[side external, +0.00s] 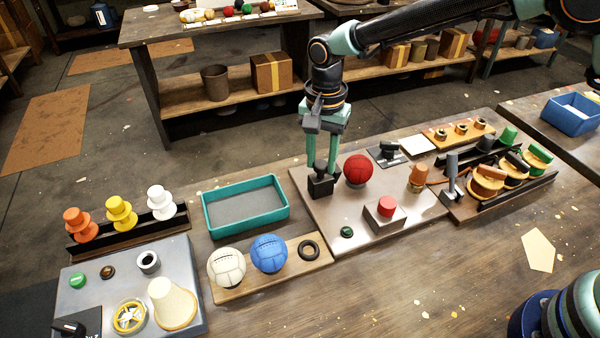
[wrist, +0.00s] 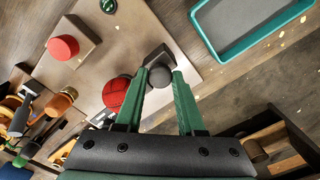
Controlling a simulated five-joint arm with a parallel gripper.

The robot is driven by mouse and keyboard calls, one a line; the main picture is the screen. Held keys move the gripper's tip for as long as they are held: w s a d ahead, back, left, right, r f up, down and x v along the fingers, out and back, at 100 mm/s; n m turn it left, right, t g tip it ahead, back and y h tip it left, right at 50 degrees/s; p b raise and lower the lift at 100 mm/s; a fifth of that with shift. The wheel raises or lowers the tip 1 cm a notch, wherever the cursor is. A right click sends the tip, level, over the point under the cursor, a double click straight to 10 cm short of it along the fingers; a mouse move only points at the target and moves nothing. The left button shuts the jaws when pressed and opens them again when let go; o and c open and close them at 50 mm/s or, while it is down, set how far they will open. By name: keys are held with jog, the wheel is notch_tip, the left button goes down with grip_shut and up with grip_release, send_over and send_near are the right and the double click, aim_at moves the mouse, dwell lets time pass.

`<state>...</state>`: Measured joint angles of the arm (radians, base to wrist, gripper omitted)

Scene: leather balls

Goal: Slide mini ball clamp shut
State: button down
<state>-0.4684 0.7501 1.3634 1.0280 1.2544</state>
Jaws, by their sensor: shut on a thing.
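The mini ball clamp appears to be the black block (side external: 320,187) on the brown board, left of the red ball (side external: 358,169). In the wrist view the block (wrist: 157,54) sits beyond my fingertips, with the red ball (wrist: 114,93) to its left. My gripper (side external: 321,172) points straight down onto the block. In the wrist view my gripper (wrist: 161,75) has its green fingers on either side of a dark grey round knob (wrist: 160,76) and is shut on it. The fingers partly hide the gap between block and ball.
A red button box (side external: 385,213) and a small green knob (side external: 347,232) stand on the board in front. A teal tray (side external: 207,222), a white ball (side external: 227,267) and a blue ball (side external: 269,253) lie to the left. An orange knob (side external: 417,178) and upright grey lever (side external: 451,172) stand right.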

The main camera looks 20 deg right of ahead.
jog(key=shift+r, duration=0.1)
jog(key=shift+d, duration=1.5)
jog(key=c, duration=0.5)
grip_release()
jog(key=shift+a+r, duration=0.1)
jog(key=shift+r, duration=5.95)
